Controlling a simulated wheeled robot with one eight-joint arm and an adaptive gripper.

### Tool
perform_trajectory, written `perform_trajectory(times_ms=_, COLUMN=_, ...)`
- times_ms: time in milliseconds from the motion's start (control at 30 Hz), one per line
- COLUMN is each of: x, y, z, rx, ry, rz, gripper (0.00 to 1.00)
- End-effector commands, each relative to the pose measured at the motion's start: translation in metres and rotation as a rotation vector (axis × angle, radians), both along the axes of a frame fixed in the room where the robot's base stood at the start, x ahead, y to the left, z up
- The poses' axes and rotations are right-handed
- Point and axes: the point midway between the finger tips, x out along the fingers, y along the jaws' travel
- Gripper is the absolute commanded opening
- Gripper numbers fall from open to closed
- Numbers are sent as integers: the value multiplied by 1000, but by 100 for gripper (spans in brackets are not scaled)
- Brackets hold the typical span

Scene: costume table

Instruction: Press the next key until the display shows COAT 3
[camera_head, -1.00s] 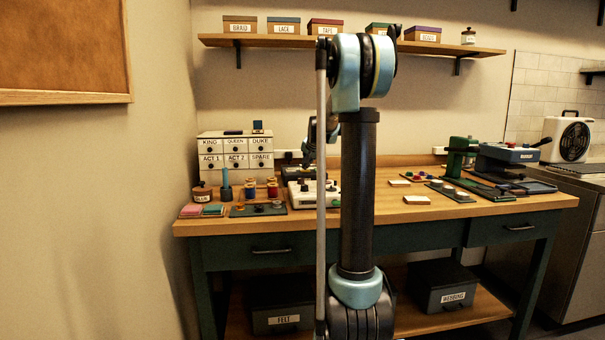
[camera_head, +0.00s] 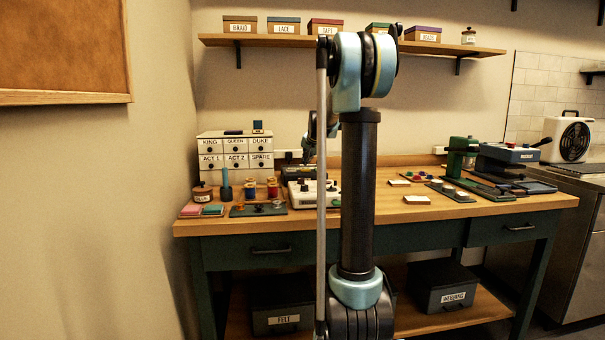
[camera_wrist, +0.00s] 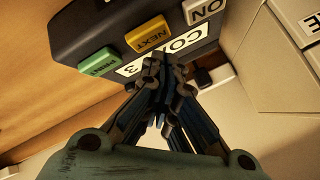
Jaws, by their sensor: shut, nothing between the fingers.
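In the wrist view, a dark device (camera_wrist: 88,38) fills the top, seen upside down. It has a yellow NEXT key (camera_wrist: 149,35), a green key (camera_wrist: 100,62) with lettering hard to read, and a white ON key (camera_wrist: 205,8). Its white display (camera_wrist: 188,39) shows "COA" and "3"; the part between is hidden by my fingers. My gripper (camera_wrist: 160,62) is shut and empty, its tips in front of the display and apart from the NEXT key in the picture; I cannot tell the gap in depth. In the head view the device (camera_head: 291,172) is partly hidden by my arm.
On the wooden table (camera_head: 400,220), a white drawer cabinet (camera_head: 236,147) stands left of the device. A cream box with knobs (camera_head: 305,196) stands in front of it. Spools and a dark tray (camera_head: 258,211) lie at left; green and dark machines (camera_head: 508,160) stand at right.

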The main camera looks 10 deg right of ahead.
Motion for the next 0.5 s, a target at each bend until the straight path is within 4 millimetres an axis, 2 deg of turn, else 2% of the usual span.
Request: perform_trajectory(times_ms=500, x=0, y=0, z=40, rx=0, ry=0, rz=0, gripper=0)
